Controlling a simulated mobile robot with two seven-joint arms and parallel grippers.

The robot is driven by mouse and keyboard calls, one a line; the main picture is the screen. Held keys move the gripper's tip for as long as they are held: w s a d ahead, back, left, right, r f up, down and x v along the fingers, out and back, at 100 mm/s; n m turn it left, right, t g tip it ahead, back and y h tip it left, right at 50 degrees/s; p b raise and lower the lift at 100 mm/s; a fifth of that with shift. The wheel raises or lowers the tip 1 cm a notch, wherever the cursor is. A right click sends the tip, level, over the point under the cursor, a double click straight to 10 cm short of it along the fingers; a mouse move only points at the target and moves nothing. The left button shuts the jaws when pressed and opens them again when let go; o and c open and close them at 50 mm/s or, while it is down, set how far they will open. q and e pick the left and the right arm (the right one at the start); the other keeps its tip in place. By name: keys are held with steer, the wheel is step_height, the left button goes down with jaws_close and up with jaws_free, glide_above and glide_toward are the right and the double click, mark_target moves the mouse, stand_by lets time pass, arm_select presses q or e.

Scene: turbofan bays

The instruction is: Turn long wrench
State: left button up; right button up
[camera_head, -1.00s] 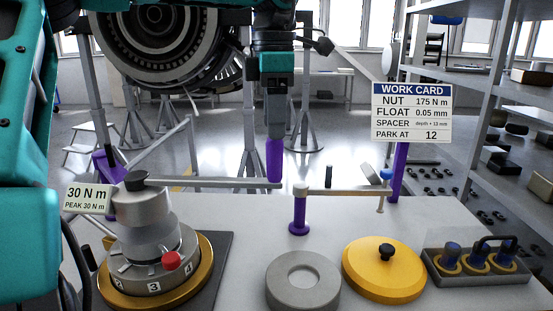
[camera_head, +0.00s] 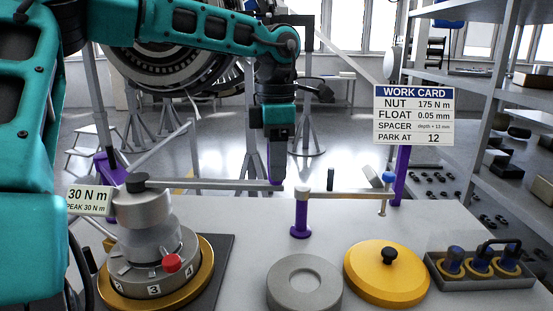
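The long wrench (camera_head: 215,186) is a thin grey bar. It runs level to the right from the black-capped top of a grey round unit (camera_head: 150,240) on a gold ring. An upright purple handle (camera_head: 271,172) stands at the bar's right end. My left gripper (camera_head: 277,180) points down at that handle and hides most of it; only a purple sliver shows at its left edge. Whether its fingers are closed on the handle is not clear. A sign (camera_head: 89,200) reads 30 N m, peak 30 N m. My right gripper is out of view.
A purple post (camera_head: 300,218) with a thin horizontal bar stands right of the wrench end. A grey ring (camera_head: 303,284), a yellow lid (camera_head: 386,275) and a tray (camera_head: 482,283) occupy the bench front. The work card (camera_head: 413,115) reads NUT 175 N m. Shelves stand right.

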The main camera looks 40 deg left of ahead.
arm_select(q)
jaws_close()
steer(key=shift+d, duration=0.1)
stand_by(0.3)
